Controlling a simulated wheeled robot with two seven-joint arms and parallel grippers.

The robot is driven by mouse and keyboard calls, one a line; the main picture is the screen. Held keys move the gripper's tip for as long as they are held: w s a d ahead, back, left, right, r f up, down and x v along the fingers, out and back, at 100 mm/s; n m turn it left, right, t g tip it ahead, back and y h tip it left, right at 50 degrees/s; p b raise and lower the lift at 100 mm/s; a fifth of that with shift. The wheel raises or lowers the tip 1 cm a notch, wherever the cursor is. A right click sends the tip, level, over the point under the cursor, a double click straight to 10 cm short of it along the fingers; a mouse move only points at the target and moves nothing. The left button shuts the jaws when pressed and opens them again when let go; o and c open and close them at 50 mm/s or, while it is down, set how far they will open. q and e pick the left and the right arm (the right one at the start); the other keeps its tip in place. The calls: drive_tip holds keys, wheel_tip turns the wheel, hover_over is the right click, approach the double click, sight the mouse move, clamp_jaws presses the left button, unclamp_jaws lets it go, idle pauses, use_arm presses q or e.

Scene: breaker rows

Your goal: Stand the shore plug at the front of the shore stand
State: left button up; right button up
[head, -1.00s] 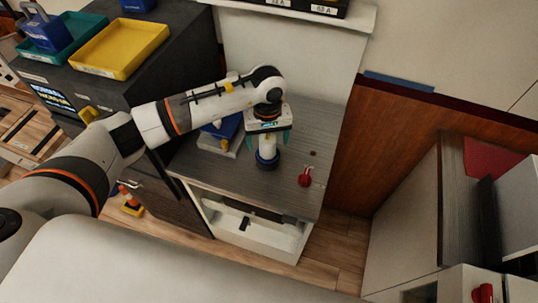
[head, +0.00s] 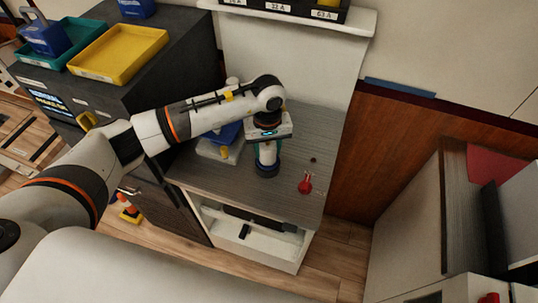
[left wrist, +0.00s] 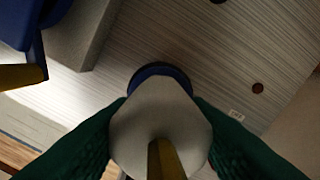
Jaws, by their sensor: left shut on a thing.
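The shore plug (head: 267,164), pale with a blue lower end, is upright on or just above the grey top of the shore stand (head: 300,150). My left gripper (head: 267,153) is shut on it from above, one dark green finger on each side. In the left wrist view the plug (left wrist: 160,115) shows a pale many-sided body, a yellow pin and a blue flange between the fingers. I cannot tell whether its underside touches the top. My right gripper is not in view.
A blue and white device (head: 222,145) with a yellow part stands close behind and left of the plug. A red object (head: 305,184) lies to the right, near the front edge, with a small dark hole (head: 313,160) behind it. The right part of the top is mostly clear.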

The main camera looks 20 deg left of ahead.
use_arm(q)
drive_tip(key=shift+r+p, duration=0.75)
drive_tip(key=shift+r, duration=1.45)
